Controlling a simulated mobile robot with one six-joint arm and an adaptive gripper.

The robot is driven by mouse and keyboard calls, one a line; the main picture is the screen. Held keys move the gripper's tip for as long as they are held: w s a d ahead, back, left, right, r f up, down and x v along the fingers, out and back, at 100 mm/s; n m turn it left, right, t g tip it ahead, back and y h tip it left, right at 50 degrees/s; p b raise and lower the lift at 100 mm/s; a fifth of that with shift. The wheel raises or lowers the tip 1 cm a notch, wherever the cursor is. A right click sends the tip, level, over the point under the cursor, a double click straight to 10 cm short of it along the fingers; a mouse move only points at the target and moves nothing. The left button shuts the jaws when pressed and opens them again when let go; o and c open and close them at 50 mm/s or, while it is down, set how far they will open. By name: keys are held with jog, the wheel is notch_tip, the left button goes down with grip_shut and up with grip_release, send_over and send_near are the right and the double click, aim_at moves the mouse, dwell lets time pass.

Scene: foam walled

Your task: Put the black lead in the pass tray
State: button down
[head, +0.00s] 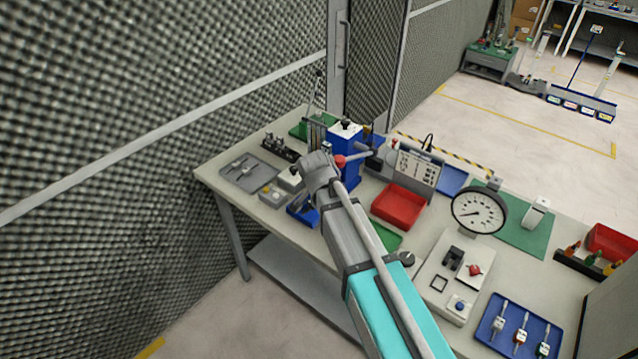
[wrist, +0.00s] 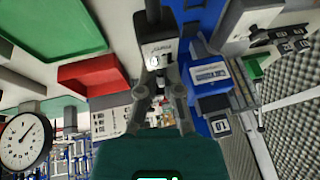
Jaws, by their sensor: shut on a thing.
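My gripper (wrist: 160,82) is shut at the middle of the wrist view. At its fingertips is a dark piece with a pale lettered block (wrist: 158,52) and a black stem above, which looks like the black lead. In the head view my arm hides the fingers and the held piece. The green tray (head: 386,238), which looks like the pass tray, lies on the bench just right of my arm and is partly covered by it. It shows at the upper left of the wrist view (wrist: 62,25), apart from the held piece.
A red tray (head: 398,206) lies behind the green one. A blue upright fixture (head: 346,172) stands close by my gripper's end. A dial gauge (head: 478,211), a switch panel (head: 455,275) and a blue tray of leads (head: 510,345) are farther right. A mesh wall (head: 150,150) borders the left.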

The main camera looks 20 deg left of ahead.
jog(key=s, duration=0.1)
jog(key=s+d+r, duration=0.1)
jog(key=s+p, duration=0.1)
jog(key=shift+s+d+r, duration=0.1)
jog(key=shift+d+r, duration=0.2)
jog(key=shift+d, duration=0.1)
dwell(0.5)
